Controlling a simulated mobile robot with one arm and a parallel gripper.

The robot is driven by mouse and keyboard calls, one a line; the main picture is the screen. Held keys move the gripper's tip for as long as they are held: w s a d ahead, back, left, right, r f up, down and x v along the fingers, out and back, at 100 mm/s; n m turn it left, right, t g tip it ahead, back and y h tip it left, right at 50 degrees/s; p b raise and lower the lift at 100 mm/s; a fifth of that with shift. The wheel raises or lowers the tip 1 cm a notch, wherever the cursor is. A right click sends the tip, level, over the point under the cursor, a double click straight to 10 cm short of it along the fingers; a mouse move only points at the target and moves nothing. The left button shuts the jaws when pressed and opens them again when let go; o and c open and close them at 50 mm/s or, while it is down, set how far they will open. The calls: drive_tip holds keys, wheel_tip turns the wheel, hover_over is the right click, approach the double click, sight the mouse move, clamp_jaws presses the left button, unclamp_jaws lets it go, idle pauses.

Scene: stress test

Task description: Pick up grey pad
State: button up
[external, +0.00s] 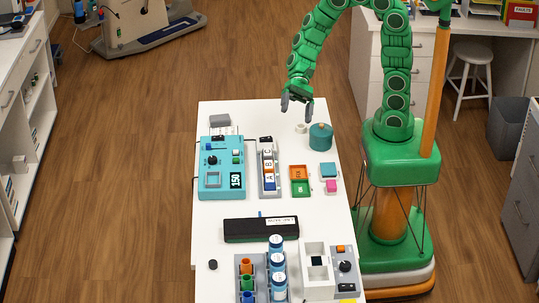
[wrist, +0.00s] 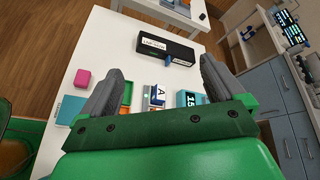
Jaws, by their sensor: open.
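The grey pad (external: 219,120) looks like a small flat grey block. It lies at the far left corner of the white table (external: 215,270) in the external view, behind the teal device. I cannot make it out in the wrist view. My gripper (external: 297,104) is above the far part of the table, to the right of the pad and well apart from it. In the wrist view my gripper (wrist: 160,84) has its two grey fingers spread wide, with nothing held between them.
A teal device (external: 222,182) stands just in front of the pad. A lettered block rack (external: 268,170), a teal round container (external: 320,137) and an orange-green tray (external: 299,174) stand nearby. A black case (external: 260,229) lies farther forward. A pink block (wrist: 82,78) shows in the wrist view.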

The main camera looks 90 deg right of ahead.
drive_tip(key=w+d+f+m+t, duration=0.3)
drive_tip(key=w+d+m+t, duration=0.35)
drive_tip(key=w, duration=0.45)
drive_tip(key=m+t+h, duration=0.5)
drive_tip(key=m+h, duration=0.6)
drive_tip(key=m, duration=0.5)
approach(222, 117)
drive_tip(key=x, duration=0.3)
drive_tip(key=shift+a+r, duration=0.15)
drive_tip(key=shift+a, duration=0.1)
drive_tip(key=shift+f+x, duration=0.15)
drive_tip(key=shift+x, duration=1.75)
drive_tip(key=shift+f+x, duration=0.15)
drive_tip(key=shift+x, duration=1.7)
drive_tip(key=shift+s+d, duration=0.1)
drive_tip(key=shift+d, duration=0.1)
drive_tip(key=c, duration=1)
drive_tip(key=shift+r, duration=0.15)
